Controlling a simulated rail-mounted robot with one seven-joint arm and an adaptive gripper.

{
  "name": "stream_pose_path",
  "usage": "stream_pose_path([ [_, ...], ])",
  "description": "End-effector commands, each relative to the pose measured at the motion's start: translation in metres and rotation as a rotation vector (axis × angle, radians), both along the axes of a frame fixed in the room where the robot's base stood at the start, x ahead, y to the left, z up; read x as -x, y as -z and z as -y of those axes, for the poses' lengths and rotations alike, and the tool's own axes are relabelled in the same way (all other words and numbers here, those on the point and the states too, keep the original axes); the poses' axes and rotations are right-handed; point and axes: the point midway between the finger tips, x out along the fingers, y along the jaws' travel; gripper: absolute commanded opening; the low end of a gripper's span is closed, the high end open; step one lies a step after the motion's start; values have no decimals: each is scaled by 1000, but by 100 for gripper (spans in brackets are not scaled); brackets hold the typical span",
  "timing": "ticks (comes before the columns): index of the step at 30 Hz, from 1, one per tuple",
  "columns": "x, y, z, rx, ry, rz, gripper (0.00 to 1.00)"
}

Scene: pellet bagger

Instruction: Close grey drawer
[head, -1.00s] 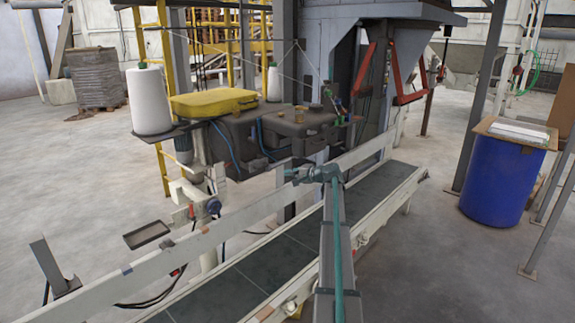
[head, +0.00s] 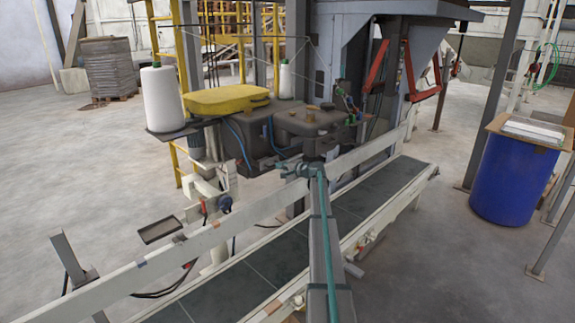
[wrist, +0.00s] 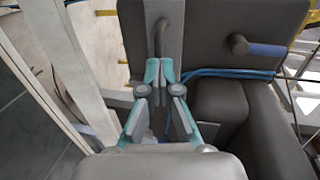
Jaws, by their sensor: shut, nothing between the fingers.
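No part is clearly recognisable as an open grey drawer. The likely place is the dark grey boxy machine head (head: 312,121) above the conveyor, which fills the upper part of the wrist view (wrist: 215,25). A lighter grey vertical strip (wrist: 168,60) with a dark rod-like handle (wrist: 161,32) shows straight ahead of my fingers there. My gripper (wrist: 160,72) has teal fingers with their tips together and nothing between them. The tips overlap the strip's lower part in the picture; I cannot tell whether they touch it. In the head view my gripper (head: 297,170) is just below the machine head.
A conveyor (head: 275,262) with pale side rails runs beneath my arm. Blue cables (wrist: 225,73) pass close to my fingers. A blue barrel (head: 508,180) stands right.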

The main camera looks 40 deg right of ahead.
Motion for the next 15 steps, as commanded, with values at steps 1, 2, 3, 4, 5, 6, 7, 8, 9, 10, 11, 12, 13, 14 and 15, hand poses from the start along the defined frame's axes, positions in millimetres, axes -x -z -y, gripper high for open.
stream_pose_path([
  [1, -5, -1, 0, 0, 0, 0, 0],
  [2, -7, 0, 0, 0, 0, -1, 0],
  [3, -9, 1, 0, 0, 0, -1, 0],
  [4, -10, 2, -1, 0, 0, -1, 0],
  [5, -11, 2, -1, 0, -1, -1, 0],
  [6, -12, 3, -1, 0, -1, -1, 0],
  [7, -12, 3, -2, 0, -1, -1, 0],
  [8, -12, 3, -2, 0, 0, -1, 0],
  [9, -12, 4, -2, 0, 0, -1, 0],
  [10, -12, 4, -2, 0, 0, -1, 0],
  [11, -12, 4, -2, 0, 0, -1, 0],
  [12, -12, 4, -2, 0, 0, -1, 0],
  [13, -12, 4, -2, 0, 0, -1, 0],
  [14, -12, 4, -2, 0, 0, -1, 0],
  [15, -12, 4, -2, 0, 0, -1, 0],
])
